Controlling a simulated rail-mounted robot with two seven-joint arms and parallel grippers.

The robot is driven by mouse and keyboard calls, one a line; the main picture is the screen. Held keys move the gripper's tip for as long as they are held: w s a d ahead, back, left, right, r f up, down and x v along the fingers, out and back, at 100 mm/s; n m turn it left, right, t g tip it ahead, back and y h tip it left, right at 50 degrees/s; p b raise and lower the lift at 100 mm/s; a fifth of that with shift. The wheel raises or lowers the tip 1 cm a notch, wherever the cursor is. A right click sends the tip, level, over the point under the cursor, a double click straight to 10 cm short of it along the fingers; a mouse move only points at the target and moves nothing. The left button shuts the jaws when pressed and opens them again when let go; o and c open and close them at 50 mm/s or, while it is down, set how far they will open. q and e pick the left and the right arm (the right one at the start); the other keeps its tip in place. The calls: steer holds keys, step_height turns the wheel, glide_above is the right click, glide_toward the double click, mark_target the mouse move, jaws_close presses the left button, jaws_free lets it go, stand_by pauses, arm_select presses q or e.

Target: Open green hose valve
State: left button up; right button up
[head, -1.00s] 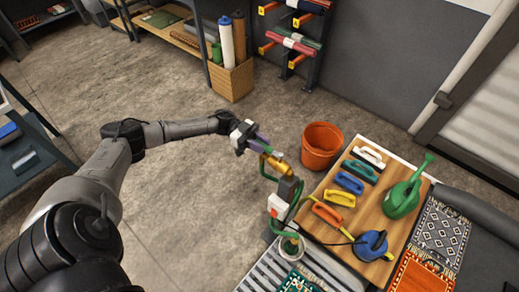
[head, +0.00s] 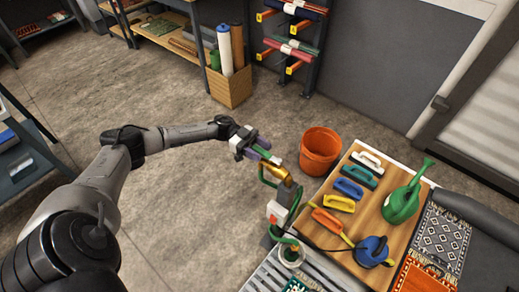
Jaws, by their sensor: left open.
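A brass fitting (head: 273,169) sits at the top of a short post beside the wooden table. A green hose (head: 263,174) loops at its left side, and more green hose runs lower down near a white and red part (head: 276,212). Which piece is the valve handle is too small to tell. My left gripper (head: 262,153) is open, just up and left of the brass fitting, with its fingers pointing at it. The fingertips overlap the fitting's near end in the picture; I cannot tell whether they touch. My right gripper is not in view.
An orange bucket (head: 320,151) stands on the floor right of the fitting. The wooden table (head: 375,209) holds several brushes, a green watering can (head: 404,199) and a blue round tool (head: 372,251). A pale pot (head: 291,255) stands below the post. Floor to the left is clear.

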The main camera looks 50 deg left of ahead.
arm_select(q)
steer(key=shift+a, duration=0.1)
steer(key=shift+a, duration=0.25)
steer(key=v, duration=1.3)
steer(key=shift+s+r, duration=0.1)
